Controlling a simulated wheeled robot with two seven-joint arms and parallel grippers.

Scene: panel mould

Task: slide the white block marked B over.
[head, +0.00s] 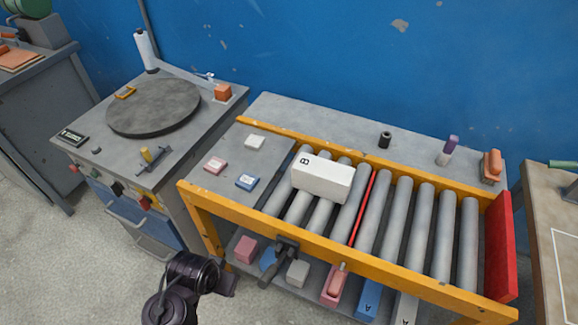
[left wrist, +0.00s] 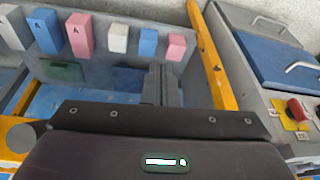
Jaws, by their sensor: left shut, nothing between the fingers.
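The white block marked B (head: 323,180) lies on the left part of the roller conveyor (head: 430,225), its letter facing up at its left end. The thin red line (head: 363,209) across the rollers is just right of it, with a small gap. My left gripper (head: 287,243) is shut and empty at the conveyor's near orange rail, in front of and below the block, not touching it. Its closed fingers (left wrist: 163,85) show in the left wrist view, where the block is not visible. My right gripper is in neither view.
A yellow-orange rail (head: 400,270) runs along the near side, and a red end plate (head: 502,245) closes the right end. Rollers right of the red line are clear. Several coloured blocks, including a pink one (head: 334,285), sit on the lower shelf. Small tiles (head: 247,182) lie left of the rollers.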

